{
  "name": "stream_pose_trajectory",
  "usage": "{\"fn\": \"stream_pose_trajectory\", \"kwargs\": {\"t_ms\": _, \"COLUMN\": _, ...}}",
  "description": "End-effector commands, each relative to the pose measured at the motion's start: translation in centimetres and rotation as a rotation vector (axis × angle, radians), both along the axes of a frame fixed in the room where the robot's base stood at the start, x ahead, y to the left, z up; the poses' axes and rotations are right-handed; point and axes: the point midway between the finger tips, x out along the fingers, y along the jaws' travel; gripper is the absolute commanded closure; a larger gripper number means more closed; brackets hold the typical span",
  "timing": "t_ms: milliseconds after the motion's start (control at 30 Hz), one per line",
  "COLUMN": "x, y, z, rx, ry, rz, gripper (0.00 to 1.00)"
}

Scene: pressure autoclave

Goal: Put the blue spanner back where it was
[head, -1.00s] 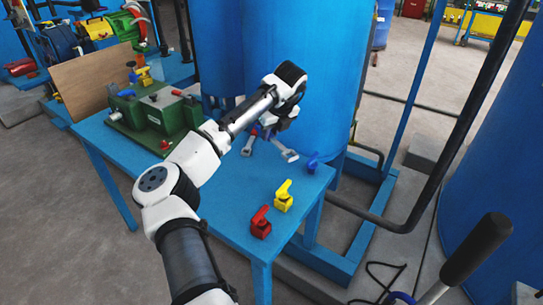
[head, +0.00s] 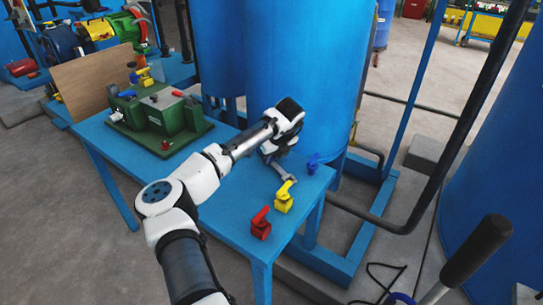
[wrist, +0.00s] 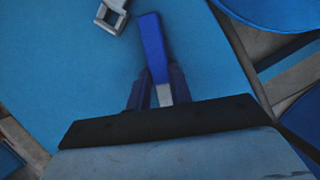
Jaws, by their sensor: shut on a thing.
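My gripper (head: 268,156) is low over the right half of the blue table, under the bent wrist. In the wrist view my gripper (wrist: 158,92) is shut on the blue spanner (wrist: 152,45). Its blue bar extends away from the fingers, and a grey part shows between them. The rest of it is hidden behind the dark gripper body. A grey spanner end (wrist: 112,14) shows just left of the blue bar. In the head view a grey spanner part (head: 285,172) shows beside the gripper; I cannot tell which spanner it belongs to.
A green machine (head: 160,118) stands at the left. A large blue tank (head: 310,70) rises behind.

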Motion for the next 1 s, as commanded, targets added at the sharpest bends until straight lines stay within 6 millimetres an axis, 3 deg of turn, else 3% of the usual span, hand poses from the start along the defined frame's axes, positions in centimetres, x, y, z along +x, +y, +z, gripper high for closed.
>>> {"fn": "stream_pose_trajectory", "kwargs": {"t_ms": 33, "x": 0.0, "y": 0.0, "z": -0.1, "rx": -0.001, "ry": 0.001, "rz": 0.0, "gripper": 0.76}}
{"fn": "stream_pose_trajectory", "kwargs": {"t_ms": 200, "x": 0.0, "y": 0.0, "z": -0.1, "rx": -0.001, "ry": 0.001, "rz": 0.0, "gripper": 0.57}}
{"fn": "stream_pose_trajectory", "kwargs": {"t_ms": 533, "x": -0.1, "y": -0.1, "z": 0.6, "rx": 0.0, "ry": -0.001, "rz": -0.001, "gripper": 0.57}}
{"fn": "stream_pose_trajectory", "kwargs": {"t_ms": 1000, "x": -2.9, "y": -2.1, "z": 9.0, "rx": -0.001, "ry": -0.002, "rz": -0.002, "gripper": 0.57}}
